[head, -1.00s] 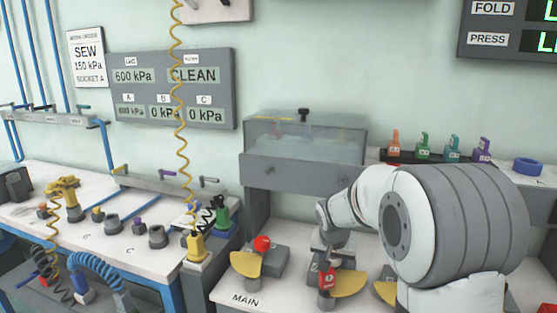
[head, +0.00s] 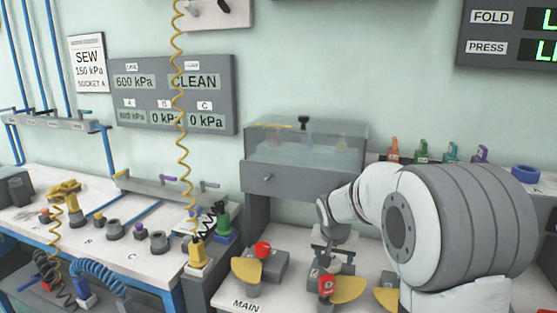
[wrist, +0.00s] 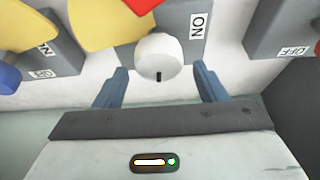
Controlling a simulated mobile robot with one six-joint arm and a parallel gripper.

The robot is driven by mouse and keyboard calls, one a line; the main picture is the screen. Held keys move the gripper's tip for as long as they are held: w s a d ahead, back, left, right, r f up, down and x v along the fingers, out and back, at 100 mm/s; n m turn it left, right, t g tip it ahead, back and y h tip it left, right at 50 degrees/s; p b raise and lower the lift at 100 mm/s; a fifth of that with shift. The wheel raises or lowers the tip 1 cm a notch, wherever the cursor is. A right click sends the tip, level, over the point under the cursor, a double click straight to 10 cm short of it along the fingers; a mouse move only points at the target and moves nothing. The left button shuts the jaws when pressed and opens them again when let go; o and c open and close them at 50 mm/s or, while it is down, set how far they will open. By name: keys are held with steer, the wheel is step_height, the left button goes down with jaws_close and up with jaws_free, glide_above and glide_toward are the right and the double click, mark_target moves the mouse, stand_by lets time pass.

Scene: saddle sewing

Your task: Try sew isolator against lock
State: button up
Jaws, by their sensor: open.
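The isolator under my arm, in the middle of the front row, has a grey box (head: 316,273), a yellow lever plate (head: 348,289) and a red lock-like part (head: 327,286). I cannot read its name, so I cannot tell if it is the sew one. My gripper (head: 334,246) is above and behind it, open and empty. In the wrist view my gripper (wrist: 160,68) has its two blue fingers apart, either side of a pale round knob (wrist: 158,50) with a dark slot. The yellow plate (wrist: 112,28) and red part (wrist: 142,5) lie beyond it, partly cut off. Contact is unclear.
The isolator by the MAIN label (head: 244,305) has a red knob (head: 262,249). Another yellow plate (head: 386,298) is right of mine, partly hidden by my arm. A clear-topped box (head: 305,145) and several coloured tags (head: 421,151) stand behind.

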steer(key=shift+r+p, duration=0.3)
steer(key=shift+r, duration=0.55)
steer(key=shift+a+n+y+p, duration=0.15)
steer(key=shift+n+y+p, duration=0.45)
steer(key=shift+n+p, duration=0.75)
steer(key=shift+n+b, duration=0.25)
steer(key=shift+b, duration=0.05)
steer(key=s+r+p, duration=0.2)
steer(key=s+r, duration=0.2)
steer(key=s, duration=1.1)
steer(key=s+r+g+p, duration=0.1)
steer(key=s+r, duration=0.4)
steer(key=s, duration=0.9)
steer(key=shift+s+d+r+n+g+p, duration=0.2)
steer(key=shift+s+d+n+g+p, duration=0.15)
steer(key=shift+p, duration=0.35)
